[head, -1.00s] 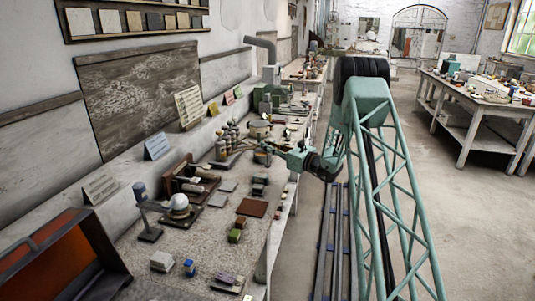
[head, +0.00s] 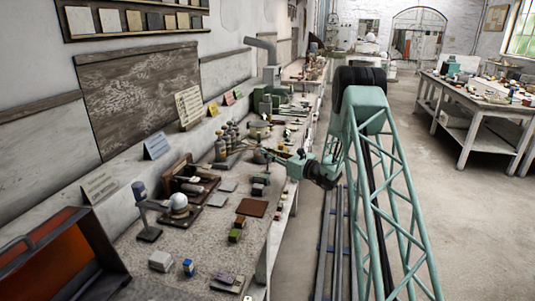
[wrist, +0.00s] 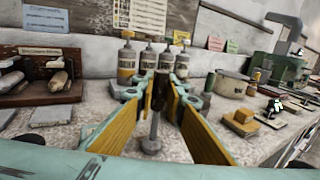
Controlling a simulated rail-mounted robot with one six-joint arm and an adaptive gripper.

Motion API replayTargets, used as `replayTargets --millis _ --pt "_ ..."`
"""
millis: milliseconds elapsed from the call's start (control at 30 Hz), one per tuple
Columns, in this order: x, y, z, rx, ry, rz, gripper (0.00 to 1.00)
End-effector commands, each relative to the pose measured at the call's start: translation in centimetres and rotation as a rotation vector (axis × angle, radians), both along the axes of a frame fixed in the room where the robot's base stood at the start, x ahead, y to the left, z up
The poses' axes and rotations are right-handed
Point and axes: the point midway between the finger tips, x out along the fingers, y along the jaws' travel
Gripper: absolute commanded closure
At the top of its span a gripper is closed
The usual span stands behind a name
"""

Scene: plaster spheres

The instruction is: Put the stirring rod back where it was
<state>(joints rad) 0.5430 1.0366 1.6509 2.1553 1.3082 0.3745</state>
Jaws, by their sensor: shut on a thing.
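My gripper (wrist: 160,92) is shut on a dark upright handle (wrist: 159,88), seen between the tips of its yellow-padded fingers in the wrist view. A thin grey shaft with a round foot (wrist: 151,144) shows below the fingertips, in line with the handle. I take this to be the stirring rod, held roughly upright. I cannot tell whether its foot touches the bench. In the head view my gripper (head: 267,154) is over the bench near the bottles, and the rod is too small to make out.
A labelled pot (wrist: 231,84) and a yellow block (wrist: 241,120) are to the right. A wooden rack (wrist: 42,72) is at the left.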

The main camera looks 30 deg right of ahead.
Motion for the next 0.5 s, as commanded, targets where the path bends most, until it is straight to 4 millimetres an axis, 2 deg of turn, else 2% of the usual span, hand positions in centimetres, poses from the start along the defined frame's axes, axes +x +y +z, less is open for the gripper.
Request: replayTargets --millis 33,67,200,500 --pt "0.00 -0.01 -0.15 0.000 0.000 0.000 0.99" --pt "0.00 0.00 -0.12 0.000 0.000 0.000 0.86" --pt "0.00 0.00 -0.08 0.000 0.000 0.000 0.75" --pt "0.00 0.00 -0.05 0.000 0.000 0.000 0.75"
